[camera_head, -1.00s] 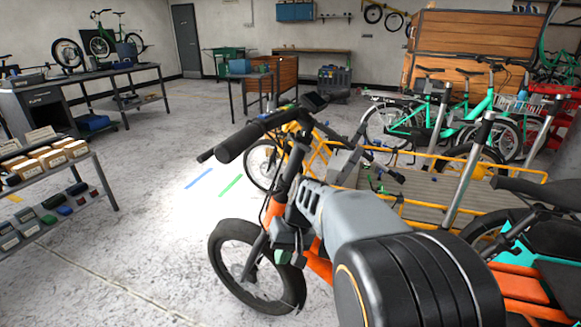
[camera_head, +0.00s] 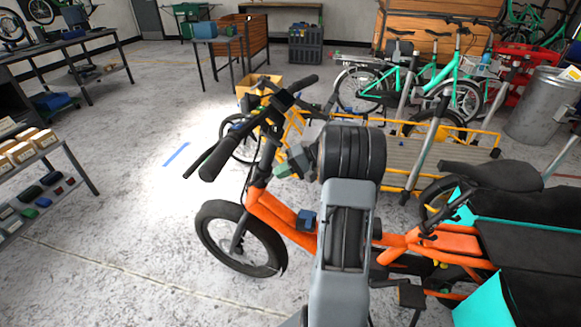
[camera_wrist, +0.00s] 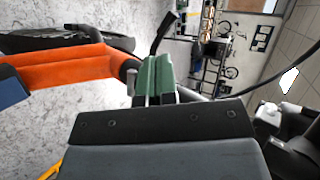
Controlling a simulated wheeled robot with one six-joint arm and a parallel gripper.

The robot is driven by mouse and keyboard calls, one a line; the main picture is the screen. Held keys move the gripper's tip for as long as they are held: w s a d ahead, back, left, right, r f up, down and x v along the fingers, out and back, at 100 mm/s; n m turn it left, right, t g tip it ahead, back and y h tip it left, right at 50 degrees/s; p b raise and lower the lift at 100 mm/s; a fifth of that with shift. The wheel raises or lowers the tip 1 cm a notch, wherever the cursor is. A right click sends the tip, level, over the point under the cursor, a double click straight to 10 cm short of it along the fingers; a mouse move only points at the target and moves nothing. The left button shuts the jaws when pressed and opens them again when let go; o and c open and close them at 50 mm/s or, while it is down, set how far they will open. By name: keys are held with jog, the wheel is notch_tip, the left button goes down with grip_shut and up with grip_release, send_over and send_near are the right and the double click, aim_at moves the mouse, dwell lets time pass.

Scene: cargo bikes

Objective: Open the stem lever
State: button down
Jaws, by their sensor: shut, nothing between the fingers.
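The orange cargo bike (camera_head: 285,210) stands in front of me, its black handlebar and stem (camera_head: 262,135) upper left of centre in the head view. My gripper (camera_head: 281,171), with green fingertips, points left beside the upper front of the bike, just right of the steering column. In the wrist view the green fingers (camera_wrist: 158,68) are together with nothing between them. The bike's orange frame (camera_wrist: 60,68) and black head tube lie left of them. A small grey piece (camera_wrist: 131,80) shows just left of the fingers. I cannot tell whether it is the stem lever.
My arm covers part of the bike's middle. A yellow-railed cargo bike (camera_head: 470,160) and teal bikes (camera_head: 440,88) stand behind. A shelf with boxes (camera_head: 45,140) is at the left. The floor between it and the orange bike is clear.

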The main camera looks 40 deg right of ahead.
aim_at(252, 184)
jog(key=x, duration=0.5)
jog(key=shift+w+a+r, duration=0.1)
jog(key=shift+a+r, duration=0.05)
jog(key=shift+a, duration=0.25)
jog(key=shift+w+a, duration=0.45)
jog(key=shift+a, duration=0.4)
jog(key=shift+f+b, duration=0.3)
jog(key=shift+b, duration=0.1)
